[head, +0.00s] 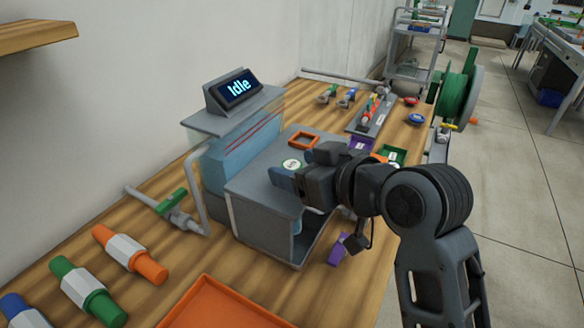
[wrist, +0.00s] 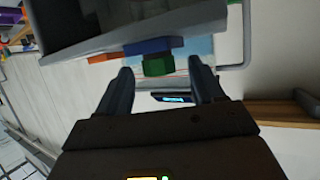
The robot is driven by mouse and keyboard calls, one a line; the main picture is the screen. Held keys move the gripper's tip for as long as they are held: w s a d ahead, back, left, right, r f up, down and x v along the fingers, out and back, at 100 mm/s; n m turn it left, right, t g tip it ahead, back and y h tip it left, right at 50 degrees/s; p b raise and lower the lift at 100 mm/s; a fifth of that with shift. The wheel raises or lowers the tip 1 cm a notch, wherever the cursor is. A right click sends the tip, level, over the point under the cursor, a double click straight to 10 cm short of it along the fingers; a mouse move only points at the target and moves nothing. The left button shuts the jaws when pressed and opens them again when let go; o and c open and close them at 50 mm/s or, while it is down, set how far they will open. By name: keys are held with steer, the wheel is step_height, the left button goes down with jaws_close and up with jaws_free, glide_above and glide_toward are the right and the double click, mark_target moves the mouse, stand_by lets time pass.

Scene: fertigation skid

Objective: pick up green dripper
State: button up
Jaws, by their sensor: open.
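The green dripper (wrist: 157,67) shows in the wrist view between the two fingertips, against a blue block (wrist: 147,46). In the head view it appears as a small round piece with a white top and green marking (head: 292,163), on the grey stand (head: 262,190), just beyond my gripper (head: 288,180). My gripper (wrist: 162,82) is open, with one finger on each side of the dripper. I cannot tell whether either finger touches it.
The idle display (head: 238,88) stands behind the stand. An orange square frame (head: 303,140) lies near the dripper. Red (head: 411,101) and blue (head: 416,119) round pieces lie farther back. An orange tray (head: 195,290) is in front.

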steer(key=shift+w+a+f, duration=0.15)
steer(key=shift+w+a, duration=0.05)
steer(key=shift+w, duration=0.05)
steer(key=shift+c, duration=0.3)
steer(key=c, duration=1)
